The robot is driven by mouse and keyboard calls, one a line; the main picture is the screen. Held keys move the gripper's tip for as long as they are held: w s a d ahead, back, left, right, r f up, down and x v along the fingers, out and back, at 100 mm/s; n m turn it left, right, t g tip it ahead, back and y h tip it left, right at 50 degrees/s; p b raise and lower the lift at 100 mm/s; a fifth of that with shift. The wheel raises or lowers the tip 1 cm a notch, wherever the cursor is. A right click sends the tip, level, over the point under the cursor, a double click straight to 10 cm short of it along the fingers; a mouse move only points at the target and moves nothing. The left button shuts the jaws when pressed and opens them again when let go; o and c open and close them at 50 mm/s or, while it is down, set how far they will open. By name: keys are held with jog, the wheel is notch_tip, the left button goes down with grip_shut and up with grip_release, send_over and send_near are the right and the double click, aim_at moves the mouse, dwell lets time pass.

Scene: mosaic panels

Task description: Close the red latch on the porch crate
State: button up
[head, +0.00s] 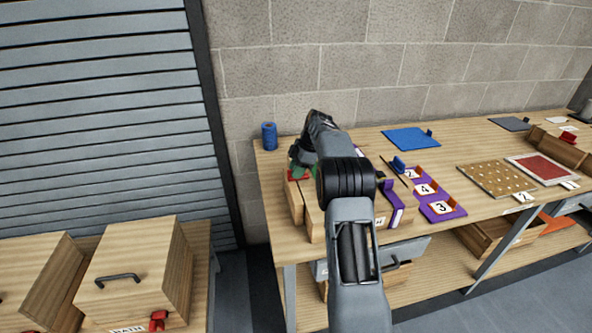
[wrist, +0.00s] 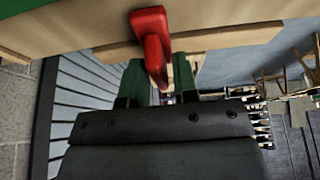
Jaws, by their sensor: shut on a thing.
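A wooden crate (head: 312,217) stands at the left end of the workbench, mostly hidden behind my arm. Only an "H" shows at the end of its label (head: 379,220), so I cannot read the full name. A red latch (wrist: 152,40) hangs at the wooden edge in the wrist view. My gripper (head: 301,160) is at the crate's left end in the head view, with a bit of red beside it. In the wrist view, my gripper's green fingers (wrist: 158,82) are shut on the latch's lower part, one on each side.
Another crate (head: 128,268), labelled BATH, stands at the lower left with its own red latch (head: 158,320). A blue spool (head: 269,136) is near the bench's back left corner. Purple numbered holders (head: 437,200) and a pegboard (head: 495,180) lie to the right.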

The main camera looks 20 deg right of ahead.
jog(key=o, duration=0.7)
jog(key=shift+c, duration=0.2)
jog(key=shift+d+r, duration=0.1)
jog(key=w+p+v, duration=0.1)
jog(key=p+v, duration=0.1)
jog(key=v, duration=1.1)
jog(key=shift+s+r+p, duration=0.3)
jog(key=shift+s+r, duration=0.05)
jog(key=shift+s, duration=0.15)
